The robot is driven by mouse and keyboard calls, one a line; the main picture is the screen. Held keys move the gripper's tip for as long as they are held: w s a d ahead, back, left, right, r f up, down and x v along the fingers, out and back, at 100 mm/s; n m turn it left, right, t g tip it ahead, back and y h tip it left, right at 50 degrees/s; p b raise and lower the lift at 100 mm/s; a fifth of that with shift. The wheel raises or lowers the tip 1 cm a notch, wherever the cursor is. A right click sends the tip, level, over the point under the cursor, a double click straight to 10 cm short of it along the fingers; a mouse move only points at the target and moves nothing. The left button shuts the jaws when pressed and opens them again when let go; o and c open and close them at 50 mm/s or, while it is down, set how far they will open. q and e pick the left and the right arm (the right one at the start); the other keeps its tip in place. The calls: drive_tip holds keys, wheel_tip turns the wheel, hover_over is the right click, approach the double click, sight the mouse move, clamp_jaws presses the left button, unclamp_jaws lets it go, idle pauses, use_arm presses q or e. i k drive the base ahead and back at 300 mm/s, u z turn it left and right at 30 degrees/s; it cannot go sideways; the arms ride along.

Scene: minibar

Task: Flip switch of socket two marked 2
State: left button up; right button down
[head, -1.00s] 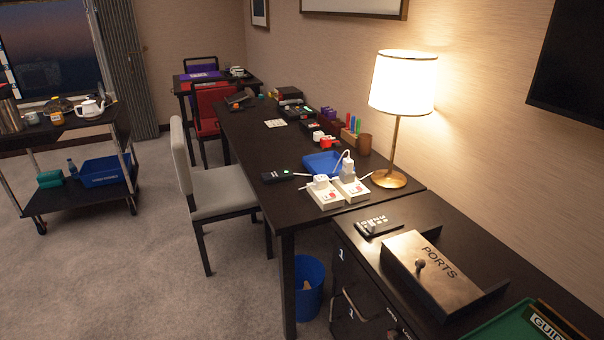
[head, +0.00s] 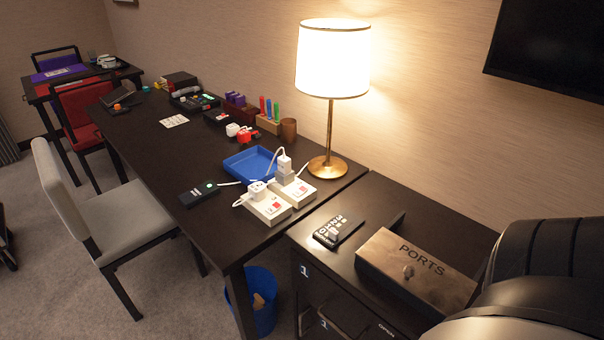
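Two white sockets stand side by side near the front right corner of the dark desk. The left socket (head: 269,209) has a white plug in it and a small red switch on its face. The right socket (head: 297,191) has a stacked white plug and adapter and a red switch. The numbers on them are too small to read, so I cannot tell which is marked 2. My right arm comes in at the lower right corner, but its gripper is out of view. My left gripper is not in view.
A lit lamp (head: 328,165) stands behind the sockets, and a blue tray (head: 248,165) lies behind them to the left. A black device (head: 198,194) is left of them. A chair (head: 110,215) stands at the left.

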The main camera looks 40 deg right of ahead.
sight(301, 190)
drive_tip(key=z, duration=0.45)
drive_tip(key=i, duration=0.65)
drive_tip(key=z, duration=0.5)
